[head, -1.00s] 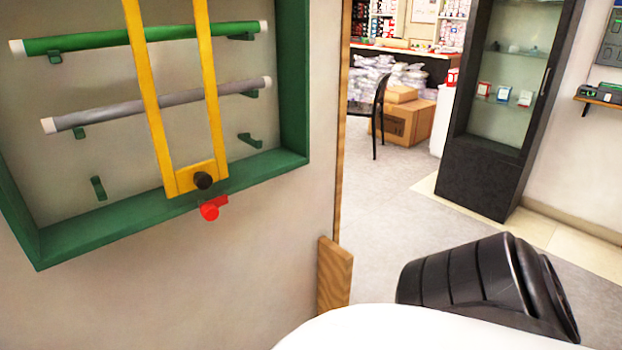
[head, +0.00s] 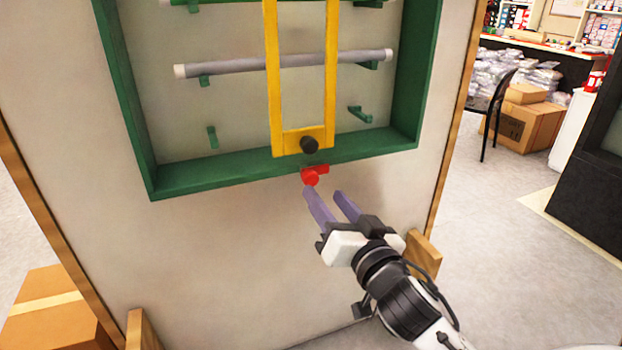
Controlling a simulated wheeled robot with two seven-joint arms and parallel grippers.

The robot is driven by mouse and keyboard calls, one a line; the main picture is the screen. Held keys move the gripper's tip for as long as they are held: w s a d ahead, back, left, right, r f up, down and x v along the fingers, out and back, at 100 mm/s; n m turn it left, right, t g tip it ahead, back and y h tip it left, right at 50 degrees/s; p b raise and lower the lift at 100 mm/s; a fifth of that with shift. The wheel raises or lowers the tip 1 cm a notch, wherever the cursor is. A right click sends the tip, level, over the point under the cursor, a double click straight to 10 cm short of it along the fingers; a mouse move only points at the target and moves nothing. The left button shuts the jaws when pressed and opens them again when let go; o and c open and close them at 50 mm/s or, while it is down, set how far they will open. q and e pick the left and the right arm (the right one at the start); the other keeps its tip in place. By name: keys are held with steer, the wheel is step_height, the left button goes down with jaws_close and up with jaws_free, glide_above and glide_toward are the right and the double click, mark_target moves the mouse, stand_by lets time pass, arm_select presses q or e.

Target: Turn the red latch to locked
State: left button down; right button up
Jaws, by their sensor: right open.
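The red latch (head: 312,176) is on the lower edge of the green frame (head: 230,179), just below the black knob (head: 309,144) of the yellow bar frame (head: 275,90). Nothing is between the fingers. My left gripper is not in view.
A grey rod (head: 280,64) rests on green hooks inside the frame. The panel stands on wooden feet (head: 424,254). A cardboard box (head: 55,308) is at the lower left. More boxes (head: 522,122) and a black chair (head: 492,110) stand behind at the right.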

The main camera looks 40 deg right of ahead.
mark_target(312, 180)
arm_select(q)
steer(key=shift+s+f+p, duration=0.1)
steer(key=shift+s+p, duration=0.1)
steer(key=shift+p, duration=0.1)
arm_select(e)
steer(key=x, duration=0.9)
steer(key=shift+f, duration=0.1)
steer(key=c, duration=1)
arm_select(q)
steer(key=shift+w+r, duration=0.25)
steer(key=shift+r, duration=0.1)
arm_select(e)
steer(key=shift+c, duration=0.2)
